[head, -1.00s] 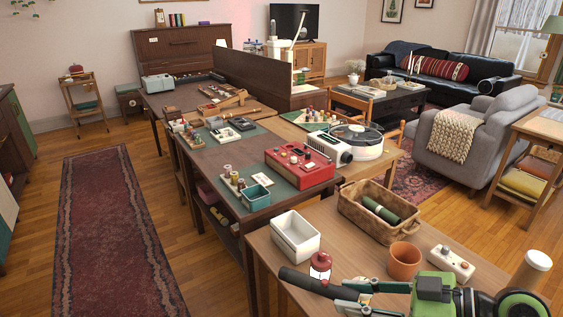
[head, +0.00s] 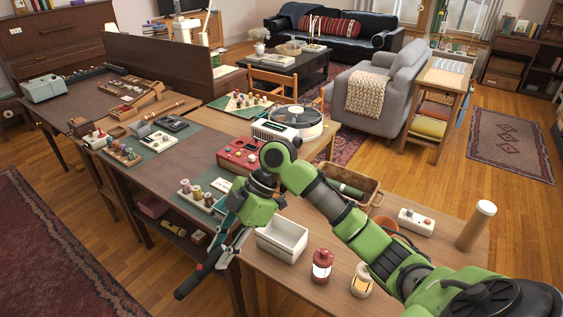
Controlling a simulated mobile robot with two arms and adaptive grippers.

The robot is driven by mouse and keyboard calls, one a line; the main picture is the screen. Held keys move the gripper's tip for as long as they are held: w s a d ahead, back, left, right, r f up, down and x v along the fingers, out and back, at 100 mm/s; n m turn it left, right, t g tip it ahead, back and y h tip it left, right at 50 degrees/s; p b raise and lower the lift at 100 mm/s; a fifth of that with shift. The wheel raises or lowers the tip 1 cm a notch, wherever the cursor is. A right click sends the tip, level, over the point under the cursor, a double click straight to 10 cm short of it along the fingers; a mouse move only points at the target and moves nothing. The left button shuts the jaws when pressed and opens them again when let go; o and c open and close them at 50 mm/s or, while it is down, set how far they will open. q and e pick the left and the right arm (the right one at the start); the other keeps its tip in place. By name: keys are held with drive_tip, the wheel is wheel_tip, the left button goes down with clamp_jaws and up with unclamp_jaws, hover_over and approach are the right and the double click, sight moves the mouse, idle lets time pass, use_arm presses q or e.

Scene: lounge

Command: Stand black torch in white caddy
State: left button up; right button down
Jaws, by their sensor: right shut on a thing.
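The black torch (head: 192,284) is held in my right gripper (head: 229,245). The torch slants down to the lower left, over the gap beside the wooden table's left edge. The jaws are shut around its upper part, which they partly hide. The white caddy (head: 283,240), an open box, stands upright on the near wooden table, just right of the gripper. The torch and caddy are apart. The caddy's visible inside looks empty. My left gripper is out of view.
A red lantern (head: 321,264) and a cream lantern (head: 361,281) stand right of the caddy. A wicker basket (head: 369,188) and a terracotta pot (head: 384,224) are partly behind my right arm. A white switch box (head: 415,222) and a tall cylinder (head: 475,226) stand farther right.

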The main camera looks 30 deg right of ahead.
drive_tip(key=w+d+r+n+t+h+p, duration=0.2)
drive_tip(key=w+d+n+h+p, duration=0.45)
drive_tip(key=d, duration=0.55)
drive_tip(key=w+d+r+n+t+h+p, duration=0.2)
drive_tip(key=w+d+n+h+p, duration=0.15)
drive_tip(key=d+n+p, duration=0.65)
wheel_tip(320, 180, down, 13)
drive_tip(key=m+y+b, duration=0.1)
drive_tip(key=m+b, duration=0.1)
drive_tip(key=b, duration=0.5)
drive_tip(key=shift+d, duration=0.45)
drive_tip(key=shift+w+r+m, duration=0.1)
drive_tip(key=shift+m, duration=0.15)
